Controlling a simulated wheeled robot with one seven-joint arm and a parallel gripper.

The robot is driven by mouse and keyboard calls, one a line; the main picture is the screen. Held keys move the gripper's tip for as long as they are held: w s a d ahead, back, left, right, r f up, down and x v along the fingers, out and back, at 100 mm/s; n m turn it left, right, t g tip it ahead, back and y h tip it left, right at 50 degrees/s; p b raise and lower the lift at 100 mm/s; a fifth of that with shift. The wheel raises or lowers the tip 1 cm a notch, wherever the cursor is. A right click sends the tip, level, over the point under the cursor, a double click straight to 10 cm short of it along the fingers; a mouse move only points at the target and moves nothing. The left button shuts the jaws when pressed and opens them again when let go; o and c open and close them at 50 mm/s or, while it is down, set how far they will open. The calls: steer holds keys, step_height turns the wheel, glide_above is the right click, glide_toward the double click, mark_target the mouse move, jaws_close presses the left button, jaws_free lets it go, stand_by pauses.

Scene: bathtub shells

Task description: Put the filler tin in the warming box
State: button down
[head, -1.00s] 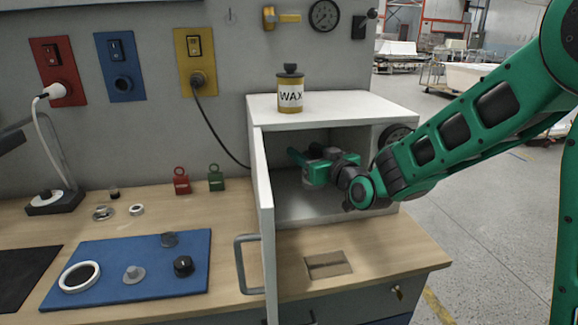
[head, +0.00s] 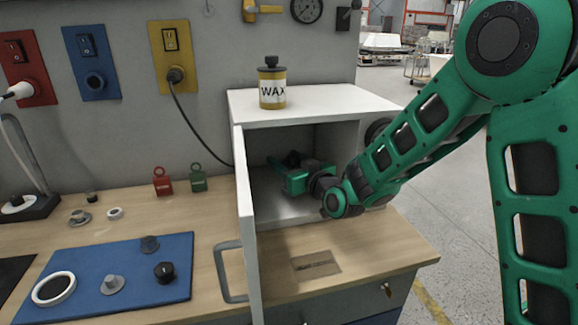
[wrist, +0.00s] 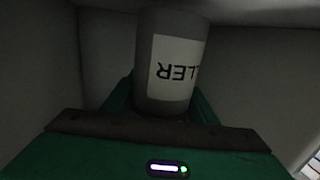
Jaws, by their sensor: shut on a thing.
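The filler tin (wrist: 172,65) is a grey cylinder with a pale label; the letters "LLER" show upside down in the wrist view. My gripper (wrist: 165,105) is shut on it, with green fingers on both sides of the tin. The warming box (head: 300,108) is a white cabinet on the bench, with its door (head: 243,215) swung open toward the front. In the head view my gripper (head: 290,178) is inside the box's opening. The tin is hard to make out there, and whether it touches the box floor cannot be told.
A yellow wax tin (head: 272,88) stands on top of the box. A blue mat (head: 130,260) with small parts lies on the bench at left. Red (head: 162,182) and green (head: 198,178) padlocks stand behind it. The door handle (head: 228,270) juts out leftward.

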steer(key=shift+f, duration=0.65)
steer(key=shift+w+f, duration=0.2)
steer(key=shift+w, duration=0.05)
steer(key=c, duration=0.7)
jaws_free()
steer(key=shift+s, duration=0.1)
steer(key=v, duration=1.1)
steer(key=shift+s+d, duration=0.2)
steer(key=shift+s, duration=0.2)
